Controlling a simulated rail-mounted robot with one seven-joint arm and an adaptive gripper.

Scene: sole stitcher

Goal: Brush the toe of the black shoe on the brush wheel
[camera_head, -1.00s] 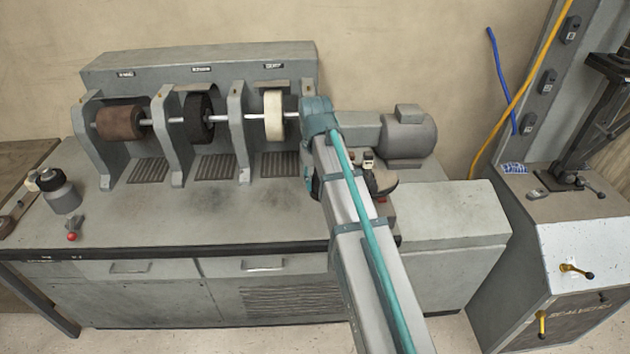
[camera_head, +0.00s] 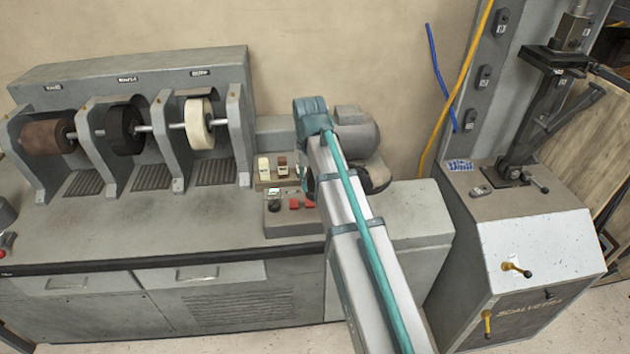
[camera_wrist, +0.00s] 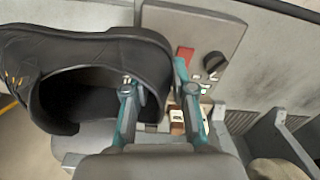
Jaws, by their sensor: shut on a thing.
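The black shoe (camera_wrist: 85,55) fills the left of the wrist view, its opening facing the camera. My gripper (camera_wrist: 155,74) is shut on the shoe's upper rim, one finger inside the opening and one outside. In the head view, part of the shoe (camera_head: 376,177) shows as a dark shape right of my arm, and my gripper is hidden behind the arm. Brown (camera_head: 47,136), black (camera_head: 125,129) and cream (camera_head: 198,124) wheels sit on one shaft at the left, well apart from the shoe. I cannot tell which is the brush wheel.
A control panel (camera_head: 290,225) with switches and red parts lies just left of my arm. The motor (camera_head: 356,138) is behind my arm. Grey dividers (camera_head: 238,130) stand between the wheels. A grey machine (camera_head: 520,255) stands at the right. The bench front (camera_head: 150,235) is clear.

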